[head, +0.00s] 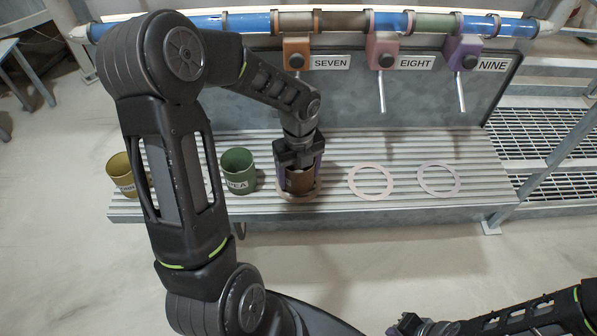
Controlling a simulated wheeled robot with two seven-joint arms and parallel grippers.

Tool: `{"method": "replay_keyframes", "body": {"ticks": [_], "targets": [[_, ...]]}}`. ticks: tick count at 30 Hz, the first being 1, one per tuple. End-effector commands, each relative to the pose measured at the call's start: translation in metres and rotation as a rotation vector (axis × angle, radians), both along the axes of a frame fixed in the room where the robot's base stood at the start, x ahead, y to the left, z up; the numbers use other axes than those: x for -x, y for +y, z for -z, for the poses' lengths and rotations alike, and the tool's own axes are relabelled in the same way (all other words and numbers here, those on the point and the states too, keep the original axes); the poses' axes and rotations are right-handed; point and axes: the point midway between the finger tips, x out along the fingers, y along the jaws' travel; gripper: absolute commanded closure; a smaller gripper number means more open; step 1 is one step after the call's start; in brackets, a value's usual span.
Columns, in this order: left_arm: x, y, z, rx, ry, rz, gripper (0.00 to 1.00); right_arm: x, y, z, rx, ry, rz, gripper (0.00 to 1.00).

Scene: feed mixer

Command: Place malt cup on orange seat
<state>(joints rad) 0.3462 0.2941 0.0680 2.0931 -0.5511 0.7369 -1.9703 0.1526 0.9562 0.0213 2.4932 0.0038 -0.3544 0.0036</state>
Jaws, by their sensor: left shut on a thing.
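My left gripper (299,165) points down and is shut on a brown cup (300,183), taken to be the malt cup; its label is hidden. The cup is upright, over or in the orange-tan ring seat (299,199) on the ribbed bench, below the orange dispenser marked SEVEN. The ring shows around the cup's lower part. I cannot tell whether the cup's base touches the bench. My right gripper (413,325) is partly in view at the bottom edge, away from the bench; its jaws are unclear.
A green cup (238,171) marked PEA and an olive cup (121,173) stand to the left. Two empty rings, one pinkish (371,182) and one pale purple (438,181), lie to the right. Dispensers SEVEN (296,54), EIGHT (384,52) and NINE (464,53) are behind.

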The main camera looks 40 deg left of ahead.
Motion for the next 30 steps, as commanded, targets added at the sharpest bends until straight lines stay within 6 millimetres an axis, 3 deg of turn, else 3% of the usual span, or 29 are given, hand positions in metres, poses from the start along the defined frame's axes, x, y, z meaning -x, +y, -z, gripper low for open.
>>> {"method": "replay_keyframes", "body": {"ticks": [2, 3, 10, 22, 30], "targets": [[0.0, 0.0, 0.004, 0.0, 0.0, 0.0, 0.69, 0.0, 0.0, 0.003, -0.001, 0.0, 0.0, 1.0], [0.0, 0.0, 0.003, 0.0, 0.0, 0.0, 0.26, 0.0, 0.0, 0.002, -0.001, 0.0, 0.0, 1.0], [0.0, 0.0, 0.002, 0.0, 0.0, 0.0, 0.07, 0.0, 0.0, 0.001, -0.001, -0.001, 0.0, 1.0], [-0.001, 0.0, -0.004, 0.0, -0.001, 0.0, 0.06, 0.0, 0.0, -0.001, 0.0, 0.0, 0.0, 1.0], [-0.002, 0.0, -0.047, -0.003, -0.006, 0.0, 0.06, 0.0, 0.0, 0.001, 0.0, 0.0, 0.0, 1.0]]}}
